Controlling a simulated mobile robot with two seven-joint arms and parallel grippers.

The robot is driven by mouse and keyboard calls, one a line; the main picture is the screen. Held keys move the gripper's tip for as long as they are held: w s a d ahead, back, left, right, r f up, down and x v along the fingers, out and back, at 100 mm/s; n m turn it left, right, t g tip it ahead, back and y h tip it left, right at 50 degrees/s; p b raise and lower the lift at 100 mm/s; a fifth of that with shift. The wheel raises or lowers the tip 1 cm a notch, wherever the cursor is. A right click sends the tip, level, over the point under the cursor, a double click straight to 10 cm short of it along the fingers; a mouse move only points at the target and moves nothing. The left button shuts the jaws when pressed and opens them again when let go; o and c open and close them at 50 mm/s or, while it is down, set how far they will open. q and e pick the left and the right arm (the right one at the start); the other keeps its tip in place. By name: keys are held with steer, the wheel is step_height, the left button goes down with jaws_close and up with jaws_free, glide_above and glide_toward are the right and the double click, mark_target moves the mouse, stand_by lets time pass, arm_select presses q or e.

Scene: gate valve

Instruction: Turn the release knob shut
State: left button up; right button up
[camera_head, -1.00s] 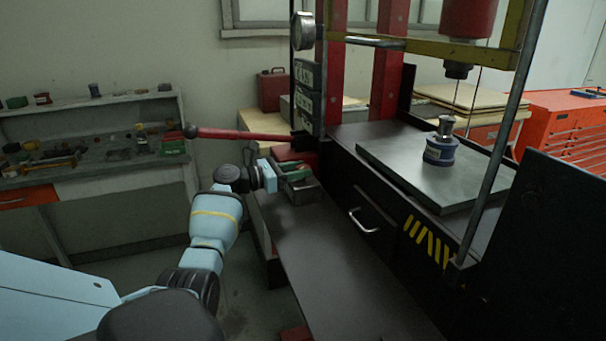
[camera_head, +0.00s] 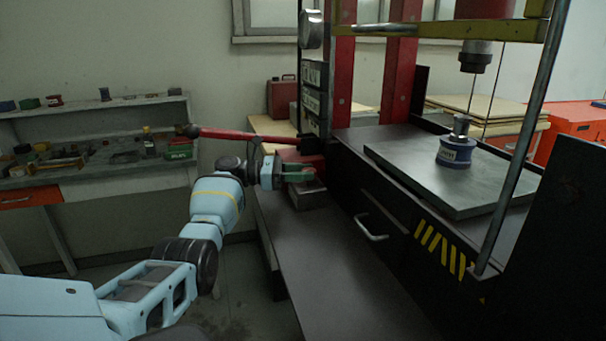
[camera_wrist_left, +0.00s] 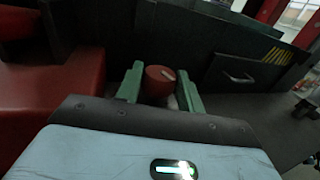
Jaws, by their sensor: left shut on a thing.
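The release knob (camera_wrist_left: 158,83) is a small red round knob with a pale mark on its face. In the left wrist view it sits between the two green fingers of my left gripper (camera_wrist_left: 160,86), which is shut on it. In the head view my left gripper (camera_head: 299,174) is at the red pump block (camera_head: 300,158) beside the press frame. The knob itself is hidden there behind the fingers. My right gripper is not in view.
A long red lever (camera_head: 240,134) reaches left just above my left wrist. The black press frame (camera_head: 385,205) with a drawer handle (camera_head: 371,228) stands to the right. A blue cylinder (camera_head: 455,150) stands on the grey press plate (camera_head: 430,180).

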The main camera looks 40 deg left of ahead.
arm_select(q)
steer(key=shift+d+f, duration=0.1)
steer(key=shift+f, duration=0.05)
steer(key=o, duration=1)
steer(key=shift+v, duration=3.95)
